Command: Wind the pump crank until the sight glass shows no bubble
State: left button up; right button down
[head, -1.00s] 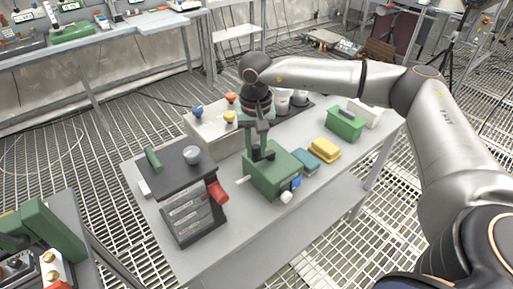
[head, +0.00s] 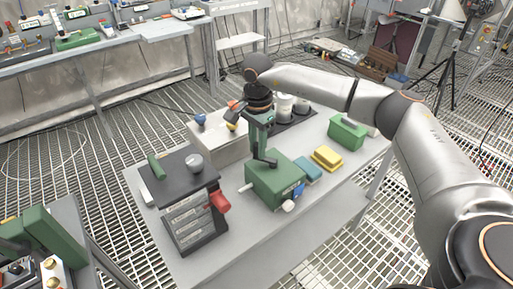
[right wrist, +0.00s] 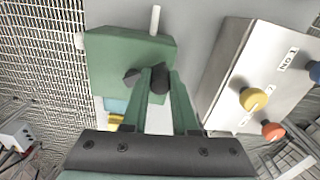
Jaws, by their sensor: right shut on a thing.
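The green pump box (head: 272,184) stands on the grey table, with a dark crank (head: 266,163) on its top. My right gripper (head: 260,150) comes down from above and is shut on the crank's handle. In the right wrist view the dark handle (right wrist: 159,80) is between the green fingertips (right wrist: 158,72), above the pump's green top (right wrist: 115,60). A small blue-faced part (head: 299,189), possibly the sight glass, is on the pump's near side beside a white knob (head: 288,206). It is too small to tell whether a bubble shows. My left gripper is not in view.
A dark rack with a red handle (head: 220,201) stands left of the pump. A grey box with coloured knobs (head: 215,140) is behind. Teal (head: 307,168) and yellow (head: 327,157) blocks and a green container (head: 347,131) lie to the right. The table's front is clear.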

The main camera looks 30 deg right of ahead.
jog(key=m, duration=0.1)
jog(key=d+m, duration=0.1)
jog(key=m, duration=0.1)
jog(key=shift+w+d+m+p, duration=0.15)
jog(key=shift+w+m+p, duration=0.15)
jog(key=shift+w+d+m+p, duration=0.1)
jog(key=shift+d+m+p, duration=0.35)
jog(key=shift+m, duration=0.85)
jog(key=shift+d, duration=0.1)
jog(key=c, duration=0.7)
grip_release()
jog(key=shift+r, duration=0.1)
notch_tip(320, 180, up, 12)
jog(key=shift+r+b, duration=0.2)
jog(key=shift+b, duration=0.15)
